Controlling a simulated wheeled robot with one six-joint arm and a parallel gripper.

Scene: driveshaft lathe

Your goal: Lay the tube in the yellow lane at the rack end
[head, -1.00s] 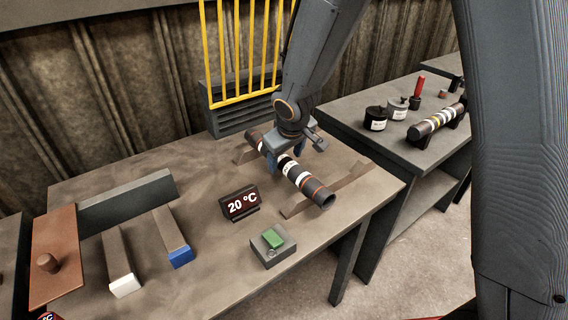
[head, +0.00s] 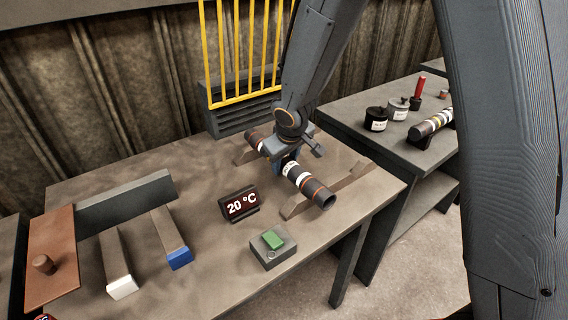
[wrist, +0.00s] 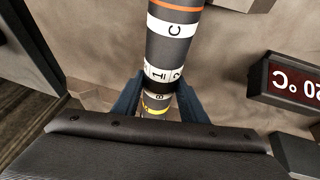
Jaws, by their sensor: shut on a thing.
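The tube (head: 314,189) is a dark cylinder with white, orange and yellow bands and printed letters. It lies aslant across two low supports on the near table, its open end toward the front right. My gripper (head: 286,162) is over the tube's middle and shut on it. In the wrist view the two blue fingers (wrist: 156,100) stand on either side of the tube (wrist: 173,42), beside a white numbered band and a yellow band. The tube looks still level with the supports; I cannot tell whether it is lifted. I cannot make out a yellow lane.
A 20 °C display (head: 240,204) and a green-topped box (head: 272,248) stand near the tube. White-tipped (head: 119,270) and blue-tipped (head: 174,245) bars lie at left. A yellow barred rack (head: 240,60) stands behind. A side table holds pots (head: 375,119) and another banded tube (head: 428,126).

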